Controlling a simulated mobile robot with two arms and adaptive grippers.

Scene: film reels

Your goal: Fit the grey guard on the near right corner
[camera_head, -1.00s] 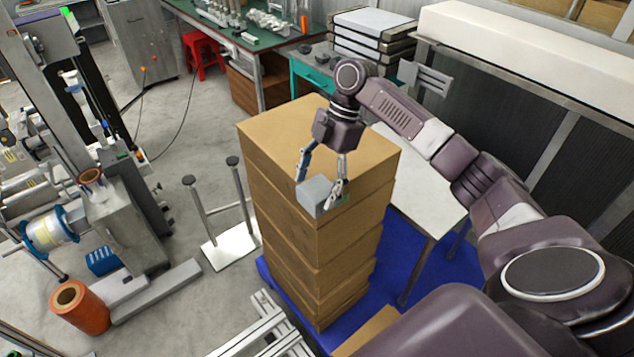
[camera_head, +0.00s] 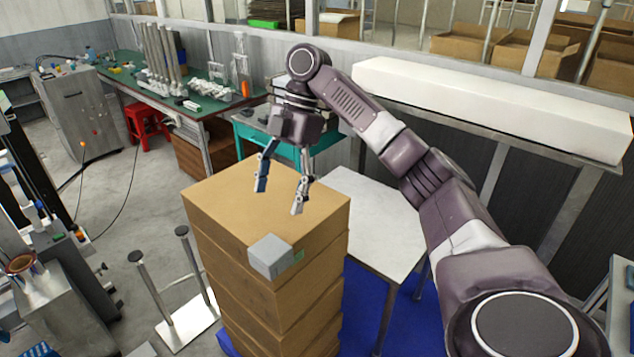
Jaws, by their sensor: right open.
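The grey guard (camera_head: 271,256) sits on the near corner of the top box of a stack of cardboard boxes (camera_head: 262,205). It covers the top of that corner, and a small green patch shows at its right side. My right gripper (camera_head: 279,203) is open and empty above the top box, behind the guard and apart from it. Its two fingers point down with a clear gap between them. My left gripper does not show.
The stack stands on a blue pallet (camera_head: 358,290). A white-topped table (camera_head: 378,225) is close on its right. A metal stand with two posts (camera_head: 180,310) is at its left.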

